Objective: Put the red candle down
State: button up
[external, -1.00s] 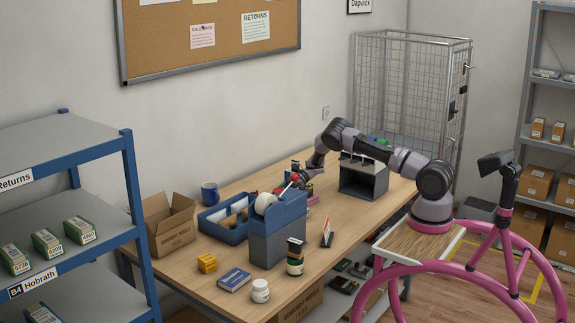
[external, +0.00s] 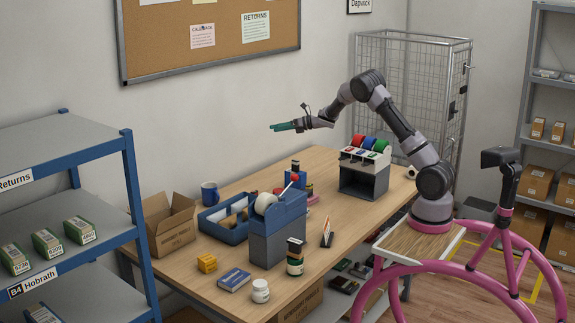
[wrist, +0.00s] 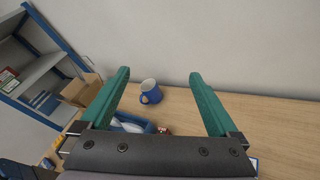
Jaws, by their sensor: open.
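My gripper (external: 274,128) is raised above the far side of the counter, pointing left, with green fingers. In the wrist view my gripper (wrist: 160,78) is wide open with nothing between its fingers. A red thing also shows low in the wrist view (wrist: 165,131), mostly hidden by my gripper. I cannot tell for certain which is the candle.
A blue mug (external: 210,193), a blue tray (external: 212,227) and an open cardboard box (external: 170,232) stand at the left. A grey stand (external: 362,181) with coloured rolls is at the right. The counter between the stand and dispenser has bare room.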

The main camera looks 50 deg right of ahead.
jog(key=s+d+r+m+t+h, duration=0.2)
jog(key=s+d+r+m+h, duration=0.1)
jog(key=r+m, duration=0.4)
jog(key=s+d+r+m+t+h, duration=0.1)
jog(key=s+d+r+m+h, duration=0.25)
jog(key=r+m, duration=0.4)
jog(key=s+r+m+g+h, duration=0.2)
jog(key=s+r+m+h, duration=0.2)
jog(key=s+m, duration=0.75)
jog(key=s+a+f+m+g+y, duration=0.1)
jog(key=s+a+m, duration=0.3)
jog(key=s, duration=0.7)
jog(key=s+a+f+m+g+y, duration=0.2)
jog(key=s+a+f+m+g, duration=0.1)
jog(key=s, duration=0.9)
jog(key=s+a+f+m+g+y, duration=0.1)
jog(key=s+a+f+m+g, duration=0.2)
jog(key=s+a+m, duration=0.4)
jog(key=s+f+m, duration=0.1)
jog(key=s, duration=0.4)
jog(key=shift+s, duration=0.2)
